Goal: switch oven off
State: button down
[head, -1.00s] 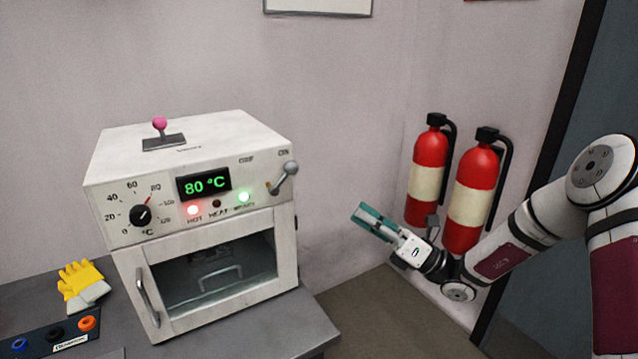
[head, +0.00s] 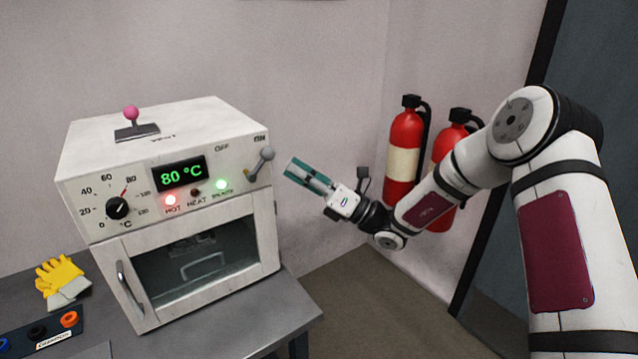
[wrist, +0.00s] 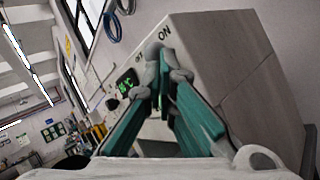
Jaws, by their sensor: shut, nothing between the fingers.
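The oven (head: 165,210) is a white box with a glass door on a grey table, at the left in the head view. Its switch lever (head: 262,160) is grey with a round knob, at the upper right of the front panel. It leans up and right, towards the ON label; OFF is printed to its left. The display (head: 181,173) reads 80 °C, and a red and a green lamp are lit. My gripper (head: 292,166) has teal fingers, is shut and empty, and is just right of the lever, apparently apart from it. In the wrist view, the fingertips (wrist: 161,88) partly cover the panel beside the ON label.
A dial (head: 117,208) is on the panel's left, and a pink-knobbed lever (head: 132,114) stands on the oven top. Yellow gloves (head: 60,276) lie on the table at left. Fire extinguishers (head: 403,155) stand behind my arm. The space right of the oven is open.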

aim_at(267, 154)
jog(key=shift+x, duration=1.4)
jog(key=shift+s+a+r+n+g+h+p, duration=0.15)
jog(key=shift+r+n+g+p, duration=0.15)
jog(key=shift+n, duration=0.2)
jog(key=shift+r+n+g+h+p, duration=0.15)
jog(key=shift+r+n+g+p, duration=0.1)
jog(key=shift+n+g, duration=0.2)
jog(key=s+a+r+n+g+h+p, duration=0.2)
jog(key=s+a+r+n+h+p, duration=0.2)
jog(key=n+h, duration=0.5)
jog(key=a+n+p, duration=0.1)
jog(key=a+p, duration=0.1)
jog(key=p, duration=0.1)
jog(key=shift+h, duration=0.4)
jog(key=shift+a+r, duration=0.1)
jog(key=shift+r, duration=0.2)
